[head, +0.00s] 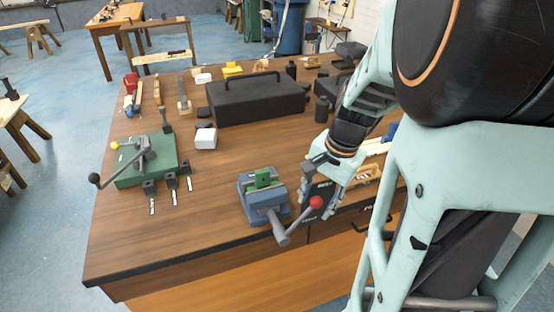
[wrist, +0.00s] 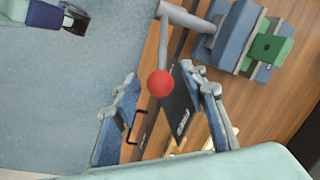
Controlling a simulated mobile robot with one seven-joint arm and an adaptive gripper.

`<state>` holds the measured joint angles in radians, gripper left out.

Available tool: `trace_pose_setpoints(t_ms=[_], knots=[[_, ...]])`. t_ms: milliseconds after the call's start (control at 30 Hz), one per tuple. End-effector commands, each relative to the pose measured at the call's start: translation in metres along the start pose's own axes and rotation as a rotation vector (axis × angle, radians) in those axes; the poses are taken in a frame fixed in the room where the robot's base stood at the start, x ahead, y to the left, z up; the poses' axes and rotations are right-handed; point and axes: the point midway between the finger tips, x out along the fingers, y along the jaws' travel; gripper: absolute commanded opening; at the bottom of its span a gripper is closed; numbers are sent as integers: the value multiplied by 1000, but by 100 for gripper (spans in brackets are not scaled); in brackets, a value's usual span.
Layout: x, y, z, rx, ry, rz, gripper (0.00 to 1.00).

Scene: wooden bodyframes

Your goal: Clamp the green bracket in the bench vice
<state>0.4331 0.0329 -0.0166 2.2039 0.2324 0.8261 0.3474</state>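The blue bench vice (head: 258,205) stands at the front edge of the wooden bench, and it also shows in the wrist view (wrist: 228,35). The green bracket (head: 263,178) sits between its jaws; in the wrist view the bracket (wrist: 268,48) is at the upper right. I cannot tell whether the jaws touch it on both sides. The vice's grey handle ends in a red knob (head: 316,202). My gripper (wrist: 158,72) is open beside the vice. In the wrist view the red knob (wrist: 160,84) appears between the spread fingers, with visible gaps on both sides.
A black toolbox (head: 258,100) stands behind the vice. A green fixture with a lever (head: 150,168) and several small clamps lie to the left. A white box (head: 205,138) stands near the toolbox. Bare bench lies left of the vice.

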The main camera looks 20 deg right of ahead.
Motion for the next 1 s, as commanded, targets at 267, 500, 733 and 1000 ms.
trace_pose_setpoints(t_ms=[267, 500, 733, 1000], knots=[[7, 0, 0, 0, 1, 0, 40], [7, 0, 0, 0, 1, 0, 24], [7, 0, 0, -1, 1, 0, 0], [7, 0, 0, 0, 0, -1, 0]])
